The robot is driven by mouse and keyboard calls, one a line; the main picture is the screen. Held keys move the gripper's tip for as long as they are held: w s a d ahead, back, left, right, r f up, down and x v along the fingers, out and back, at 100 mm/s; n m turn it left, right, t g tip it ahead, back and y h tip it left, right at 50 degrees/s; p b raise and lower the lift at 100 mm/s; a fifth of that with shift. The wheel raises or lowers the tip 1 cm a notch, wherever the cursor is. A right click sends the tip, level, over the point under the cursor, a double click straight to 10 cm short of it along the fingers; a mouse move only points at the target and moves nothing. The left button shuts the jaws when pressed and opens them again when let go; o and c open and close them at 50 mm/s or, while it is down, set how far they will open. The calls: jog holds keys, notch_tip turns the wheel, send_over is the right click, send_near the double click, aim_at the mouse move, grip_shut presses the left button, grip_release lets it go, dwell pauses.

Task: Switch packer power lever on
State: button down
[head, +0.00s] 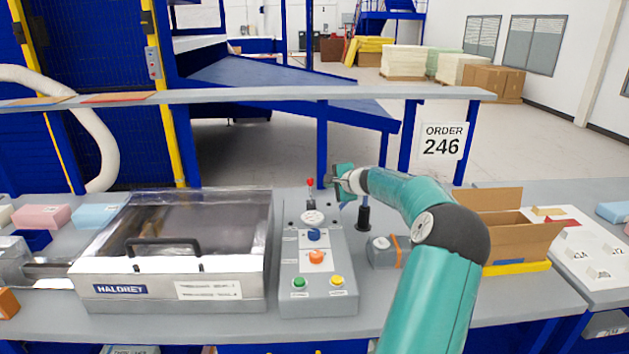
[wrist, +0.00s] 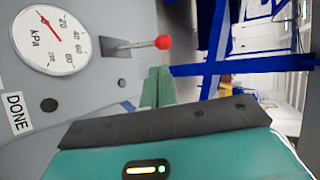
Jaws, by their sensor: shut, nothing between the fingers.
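The power lever, a short metal rod with a red knob (head: 310,183), stands roughly upright at the back of the grey control box (head: 290,262). In the wrist view, the red knob (wrist: 163,42) and its rod come out of a dark slot plate (wrist: 116,47). My gripper (head: 331,181) is just to the right of the knob in the head view, with a small gap. In the wrist view, my gripper's teal fingers (wrist: 158,88) are together and empty, below the lever in the picture and apart from it. The packer (head: 165,291) has its clear lid down.
The box carries a kPa gauge (head: 312,218) and blue (head: 314,235), orange (head: 317,257), green (head: 299,282) and yellow (head: 337,281) buttons. A shelf rail (head: 250,94) crosses behind.

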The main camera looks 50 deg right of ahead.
aim_at(311, 191)
jog(key=s+d+m+h, duration=0.1)
jog(key=s+d, duration=0.1)
jog(key=d, duration=0.2)
jog(key=x, duration=0.3)
jog(key=a+x, duration=0.1)
jog(key=x, duration=0.5)
jog(key=shift+w+a, duration=0.25)
jog(key=shift+w+a+r, duration=0.15)
jog(key=shift+a, duration=0.4)
jog(key=shift+w+a+r, duration=0.1)
jog(key=shift+a+r, duration=0.05)
jog(key=shift+a, duration=0.4)
